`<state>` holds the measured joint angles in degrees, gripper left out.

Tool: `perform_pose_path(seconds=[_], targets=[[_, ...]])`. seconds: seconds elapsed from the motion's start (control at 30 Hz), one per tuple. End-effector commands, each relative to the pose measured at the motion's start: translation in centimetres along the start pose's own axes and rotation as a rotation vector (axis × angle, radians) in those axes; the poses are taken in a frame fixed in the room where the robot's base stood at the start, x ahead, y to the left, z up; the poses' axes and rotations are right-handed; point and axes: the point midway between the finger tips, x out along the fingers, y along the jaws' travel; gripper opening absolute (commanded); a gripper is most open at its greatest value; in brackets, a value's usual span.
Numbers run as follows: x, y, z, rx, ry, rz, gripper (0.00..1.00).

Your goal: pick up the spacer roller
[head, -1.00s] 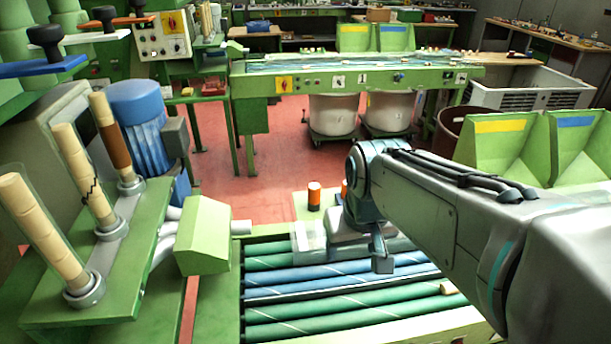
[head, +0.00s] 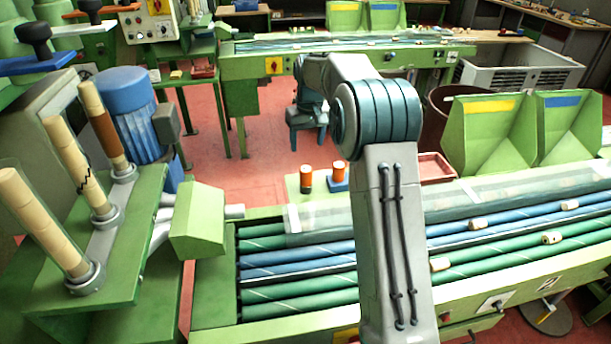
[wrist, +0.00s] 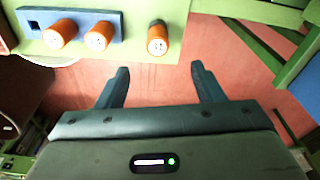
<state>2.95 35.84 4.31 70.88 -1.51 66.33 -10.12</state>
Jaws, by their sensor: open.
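A short orange roller (head: 306,180) with a dark lower part stands upright on the pale green ledge at the machine's far edge; I take it to be the spacer roller. It also shows in the wrist view (wrist: 157,40), apart from the other orange rollers. My gripper (head: 307,138) is beyond that ledge, over the red floor in the head view. In the wrist view my gripper (wrist: 160,80) is open and empty. Its two fingers point toward the ledge, with the lone roller ahead of the gap, not between them.
A blue rack (wrist: 72,29) beside the lone roller holds two orange rollers (wrist: 98,37) and has an empty square slot at its left end. Green and blue conveyor rollers (head: 290,260) with several corks lie nearer. A green motor guard (head: 200,225) stands left.

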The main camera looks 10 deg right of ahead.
Motion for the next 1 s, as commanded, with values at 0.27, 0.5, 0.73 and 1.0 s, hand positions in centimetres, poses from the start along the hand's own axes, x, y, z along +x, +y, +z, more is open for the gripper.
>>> perform_pose_path(seconds=[0.27, 0.5, 0.73, 1.0], targets=[[3.2, 0.2, -0.8, -0.004, -0.008, -0.005, 0.61], [7.7, 0.2, -0.8, -0.004, -0.007, -0.004, 0.61], [9.6, 0.2, -0.8, -0.004, -0.004, -0.004, 0.61], [13.0, 0.5, -0.9, -0.003, -0.007, -0.005, 0.61]])
